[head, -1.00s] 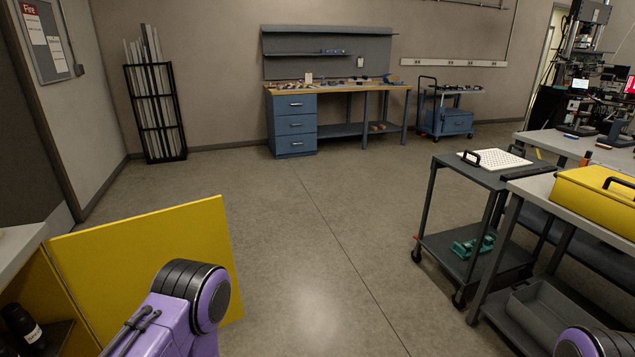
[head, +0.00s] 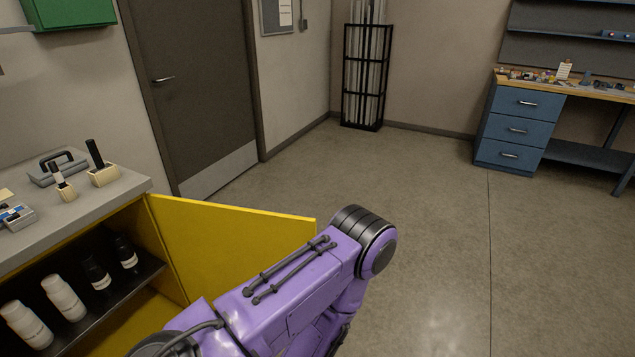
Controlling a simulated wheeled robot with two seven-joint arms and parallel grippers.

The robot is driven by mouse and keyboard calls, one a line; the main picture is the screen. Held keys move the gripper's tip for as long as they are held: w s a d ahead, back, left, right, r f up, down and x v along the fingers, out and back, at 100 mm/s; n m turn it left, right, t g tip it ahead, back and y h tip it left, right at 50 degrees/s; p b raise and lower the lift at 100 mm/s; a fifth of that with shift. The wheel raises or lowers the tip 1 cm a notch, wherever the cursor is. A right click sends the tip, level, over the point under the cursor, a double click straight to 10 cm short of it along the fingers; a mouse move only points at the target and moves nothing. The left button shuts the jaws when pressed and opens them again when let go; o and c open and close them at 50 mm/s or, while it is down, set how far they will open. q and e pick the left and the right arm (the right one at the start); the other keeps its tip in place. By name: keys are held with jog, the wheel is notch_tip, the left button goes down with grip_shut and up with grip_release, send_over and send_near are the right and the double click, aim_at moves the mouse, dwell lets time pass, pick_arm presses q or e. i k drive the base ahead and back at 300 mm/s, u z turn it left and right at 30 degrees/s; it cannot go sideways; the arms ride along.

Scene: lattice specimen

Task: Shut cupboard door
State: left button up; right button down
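The yellow cupboard door (head: 225,243) stands open, swung out to the right from the cupboard (head: 140,205) at the left. Its hinge side meets the front of the cupboard below the grey counter. Inside, white bottles (head: 62,297) and dark bottles (head: 124,253) stand on a black shelf. My purple arm reaches across the lower middle in front of the door and hides its lower part. I cannot see either gripper. Whether my arm touches the door I cannot tell.
The grey counter (head: 120,187) above the cupboard holds a dark-handled grey object (head: 58,166) and small holders. A closed dark door (head: 195,90) is behind. A black rack (head: 365,75) and a blue-drawer workbench (head: 515,125) stand at the back. The floor (head: 440,210) at the right is clear.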

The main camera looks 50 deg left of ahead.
aim_at(213, 249)
jog(key=u, duration=0.8)
jog(key=i, duration=1.05)
jog(key=u, duration=1.1)
